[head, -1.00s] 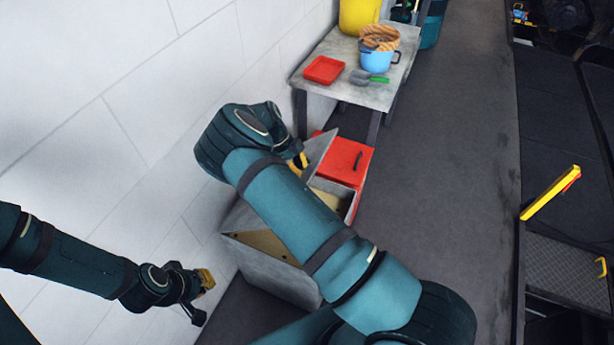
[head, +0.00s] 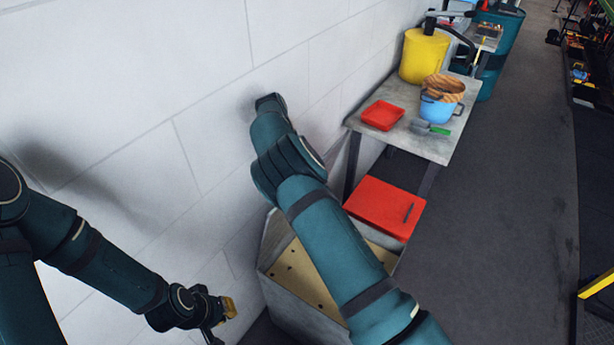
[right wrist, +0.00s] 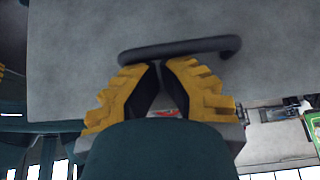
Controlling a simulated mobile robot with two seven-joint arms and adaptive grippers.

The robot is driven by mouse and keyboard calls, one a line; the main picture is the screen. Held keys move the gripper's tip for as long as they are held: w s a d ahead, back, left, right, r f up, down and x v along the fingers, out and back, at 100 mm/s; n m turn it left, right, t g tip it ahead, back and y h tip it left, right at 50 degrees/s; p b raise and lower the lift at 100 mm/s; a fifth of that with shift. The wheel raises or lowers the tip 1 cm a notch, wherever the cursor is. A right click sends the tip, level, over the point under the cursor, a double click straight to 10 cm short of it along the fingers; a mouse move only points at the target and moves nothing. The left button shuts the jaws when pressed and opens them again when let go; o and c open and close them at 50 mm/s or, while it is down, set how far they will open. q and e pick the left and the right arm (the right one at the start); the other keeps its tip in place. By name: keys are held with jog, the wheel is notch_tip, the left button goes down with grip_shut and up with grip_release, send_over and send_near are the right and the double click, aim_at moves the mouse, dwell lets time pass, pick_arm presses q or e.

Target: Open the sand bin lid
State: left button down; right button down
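The grey sand bin (head: 305,303) stands against the white wall, partly behind my right arm. Its top is uncovered on the side I can see, and a tan surface with small dark dots shows inside. A grey panel with a dark bar handle (right wrist: 185,47), apparently the lid, fills much of the right wrist view; its full angle is hidden in the head view.
A red lidded box (head: 385,207) stands just beyond the bin. Behind it a grey table (head: 410,138) holds a red tray (head: 382,115), a blue pot (head: 438,110), a green-handled scoop (head: 430,127) and a yellow container (head: 425,55).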

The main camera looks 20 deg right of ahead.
jog(key=shift+w+a, duration=0.25)
jog(key=shift+a, duration=0.05)
dwell(0.4)
